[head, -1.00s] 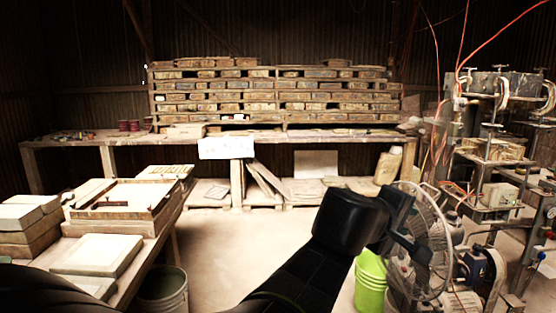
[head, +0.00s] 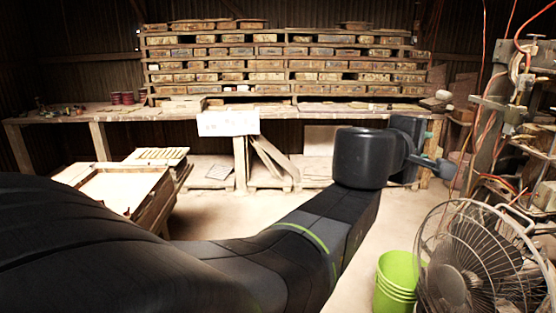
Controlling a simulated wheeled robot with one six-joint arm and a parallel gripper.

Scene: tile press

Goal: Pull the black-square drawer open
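I cannot make out a drawer with a black square in this head view. A wide wooden rack (head: 285,66) of drawer-like boxes in several rows stands on the long bench at the back, and any marks on its fronts are too small to tell. The end of my arm is at right of centre, in front of the bench's right part. My gripper (head: 438,167) shows only partly at this end, pointing right, well in front of the rack. Its fingers are not clear, and I see nothing held in it.
The long bench (head: 75,115) runs along the back wall. A wooden worktable with a tray (head: 120,185) is at left, partly behind my arm. A wire fan (head: 470,255), a green bucket (head: 397,283) and machinery with hoses crowd the right. Bare floor lies between.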

